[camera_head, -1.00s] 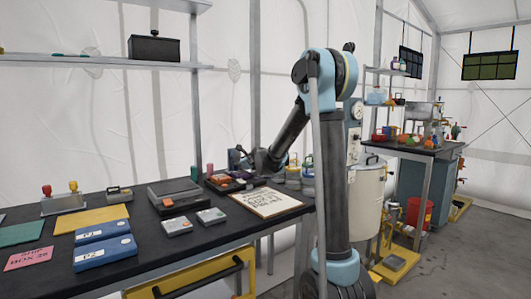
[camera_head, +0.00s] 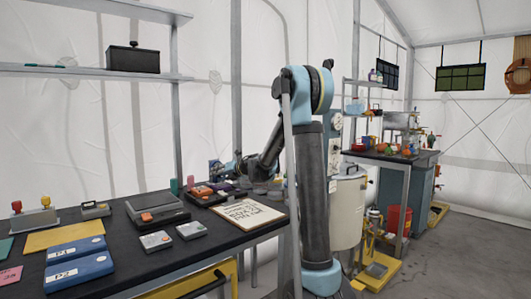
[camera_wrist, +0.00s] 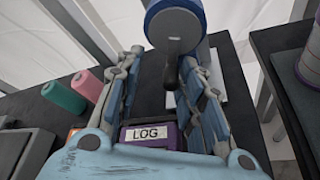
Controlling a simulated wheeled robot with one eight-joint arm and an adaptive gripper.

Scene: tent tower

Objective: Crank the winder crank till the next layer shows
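The winder shows in the wrist view as a blue round disc (camera_wrist: 175,22) with a dark crank handle (camera_wrist: 170,76) pointing toward me. My gripper (camera_wrist: 164,58) is open, its two jointed fingers apart on either side of the handle. The handle is nearer the right finger; I cannot tell whether they touch. In the head view my gripper (camera_head: 240,168) is small at the far edge of the bench, beside the winder (camera_head: 216,169), which is partly hidden there. No layer marking is readable.
A purple box labelled LOG (camera_wrist: 152,134) lies below my fingers. Pink (camera_wrist: 87,84) and teal (camera_wrist: 64,97) spools stand to the left, a large spool (camera_wrist: 312,62) to the right. A clipboard (camera_head: 247,213) and boxed devices (camera_head: 155,207) occupy the bench. Floor at right is partly clear.

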